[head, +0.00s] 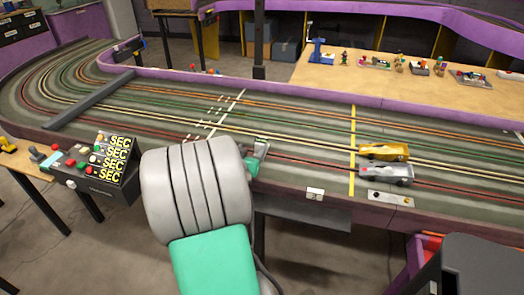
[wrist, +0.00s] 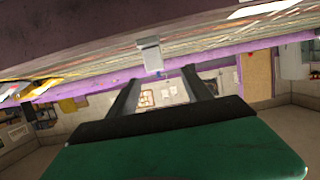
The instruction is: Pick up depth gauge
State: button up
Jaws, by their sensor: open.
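My gripper (wrist: 160,84) shows in the wrist view with its two dark fingers spread apart and nothing held between them. A small pale grey block (wrist: 149,53) at the track's edge shows just beyond the fingertips, roughly in line with the gap. It may be the depth gauge, but its shape is too small to be sure. In the head view my arm hides most of my gripper (head: 259,150), whose green part is at the near edge of the track.
The slot track (head: 300,130) runs across the view. A yellow car (head: 384,151) and a silver car (head: 386,174) stand on it to the right. A control box (head: 105,172) is at the left. A wooden table (head: 400,92) behind holds several small items.

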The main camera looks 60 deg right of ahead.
aim_at(259, 144)
jog(key=x, duration=0.5)
jog(key=s+x, duration=0.1)
jog(key=x, duration=0.2)
jog(key=shift+d+r, duration=0.1)
jog(key=shift+d, duration=0.1)
grip_shut()
